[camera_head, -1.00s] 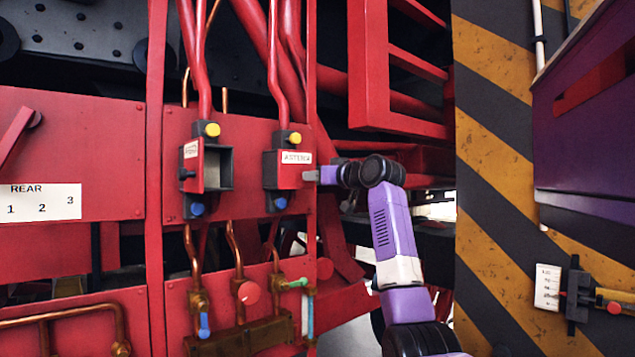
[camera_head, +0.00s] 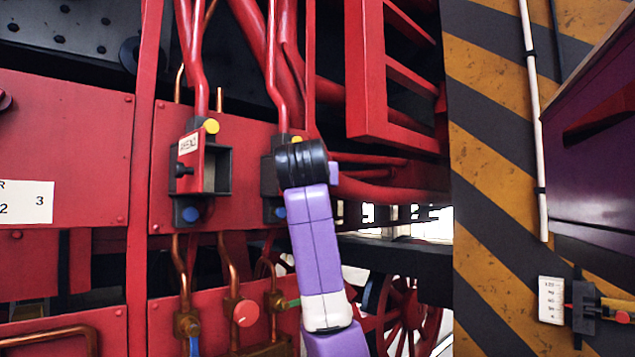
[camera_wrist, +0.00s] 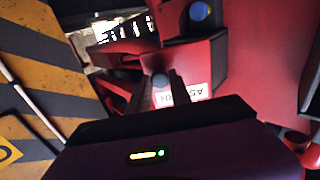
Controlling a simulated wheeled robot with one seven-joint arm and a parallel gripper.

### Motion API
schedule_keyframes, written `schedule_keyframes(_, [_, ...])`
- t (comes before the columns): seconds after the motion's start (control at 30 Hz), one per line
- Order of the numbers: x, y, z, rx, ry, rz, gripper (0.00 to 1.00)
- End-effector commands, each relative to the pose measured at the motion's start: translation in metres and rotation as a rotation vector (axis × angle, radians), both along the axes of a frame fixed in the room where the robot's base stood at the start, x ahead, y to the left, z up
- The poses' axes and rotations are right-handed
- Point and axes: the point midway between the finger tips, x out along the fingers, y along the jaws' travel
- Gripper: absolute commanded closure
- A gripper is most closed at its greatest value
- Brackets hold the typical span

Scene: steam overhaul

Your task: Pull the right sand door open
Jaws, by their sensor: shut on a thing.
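The right sand door (camera_wrist: 207,75) shows in the wrist view as a red panel with a white label (camera_wrist: 182,95), upside down, its lettering partly covered. A round grey knob (camera_wrist: 160,79) is between the fingers of my gripper (camera_wrist: 162,83), which is shut on it. In the head view my arm covers that door, and only the edge of its dark box (camera_head: 268,176) shows. How far the door is open I cannot tell. The left sand door (camera_head: 190,160) stands open, swung outward from its dark box (camera_head: 222,170).
A blue knob (camera_head: 279,213) sits under the right box; a yellow one (camera_head: 296,140) shows above it. Copper pipes and valves (camera_head: 245,313) run below. A red ladder-like frame (camera_head: 368,80) is to the right, then a striped wall (camera_head: 500,200) and a purple box (camera_head: 600,150).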

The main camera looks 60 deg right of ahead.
Motion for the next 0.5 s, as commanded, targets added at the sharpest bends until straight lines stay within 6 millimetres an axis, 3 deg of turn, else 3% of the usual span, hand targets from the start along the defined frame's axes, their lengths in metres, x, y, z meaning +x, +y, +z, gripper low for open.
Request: schedule_keyframes(0.5, [0.012,0.033,0.002,-0.001,0.004,-0.321,1.00])
